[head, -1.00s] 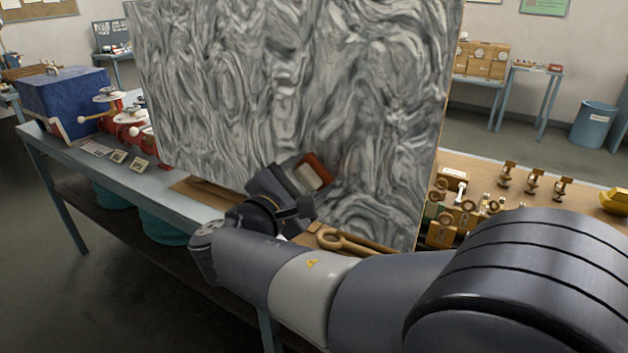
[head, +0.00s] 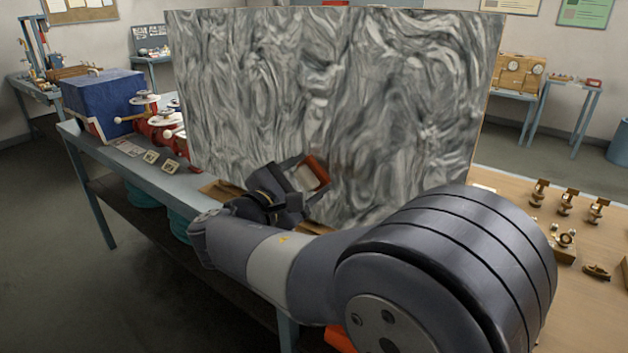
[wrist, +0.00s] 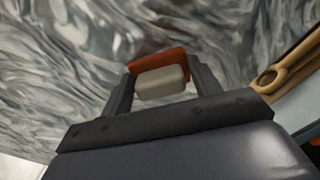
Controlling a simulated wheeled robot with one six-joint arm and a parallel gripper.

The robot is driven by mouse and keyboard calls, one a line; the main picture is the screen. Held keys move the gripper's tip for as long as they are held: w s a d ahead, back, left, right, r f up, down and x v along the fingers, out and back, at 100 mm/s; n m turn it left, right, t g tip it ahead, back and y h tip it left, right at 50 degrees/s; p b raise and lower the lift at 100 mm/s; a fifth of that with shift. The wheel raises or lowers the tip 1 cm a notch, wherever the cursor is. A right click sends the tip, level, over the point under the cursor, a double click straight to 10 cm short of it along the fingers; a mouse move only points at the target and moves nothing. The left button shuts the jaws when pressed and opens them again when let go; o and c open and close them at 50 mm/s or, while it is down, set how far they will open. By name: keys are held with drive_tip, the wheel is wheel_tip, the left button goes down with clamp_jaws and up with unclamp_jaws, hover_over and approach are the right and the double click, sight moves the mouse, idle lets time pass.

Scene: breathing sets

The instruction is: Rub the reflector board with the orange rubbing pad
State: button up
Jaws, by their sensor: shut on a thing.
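The reflector board (head: 330,85) is a large upright panel with a swirled grey and white face, standing on the bench. My gripper (head: 305,180) is at the lower middle of that face. It is shut on the orange rubbing pad (head: 317,170), which has a pale grip block and an orange layer on the board side. In the wrist view the pad (wrist: 158,61) sits between the two fingers, with its orange side toward the board (wrist: 60,60). The pad is at or very close to the face; I cannot tell whether it touches.
A blue box (head: 103,103) and red apparatus (head: 160,130) stand left on the bench. Small brass pieces (head: 567,200) stand on the wooden top at right.

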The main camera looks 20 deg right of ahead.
drive_tip(key=shift+s+r+p, duration=0.1)
drive_tip(key=shift+r+p, duration=0.75)
drive_tip(key=shift+r, duration=0.3)
drive_tip(key=shift+s+d+f+b, duration=0.1)
drive_tip(key=shift+s+d+b, duration=0.3)
drive_tip(key=shift+s+d, duration=0.55)
drive_tip(key=shift+s+d+b, duration=0.15)
drive_tip(key=shift+s+d, duration=1)
drive_tip(key=shift+s, duration=0.45)
drive_tip(key=shift+s+d+b, duration=0.1)
drive_tip(key=shift+s+d, duration=1)
drive_tip(key=shift+s, duration=0.55)
drive_tip(key=shift+s+d+b, duration=0.15)
drive_tip(key=shift+s+d, duration=1)
drive_tip(key=shift+s, duration=0.45)
approach(388, 185)
drive_tip(key=shift+w+d, duration=0.2)
drive_tip(key=shift+p+v, duration=0.35)
drive_tip(key=shift+v, duration=1.15)
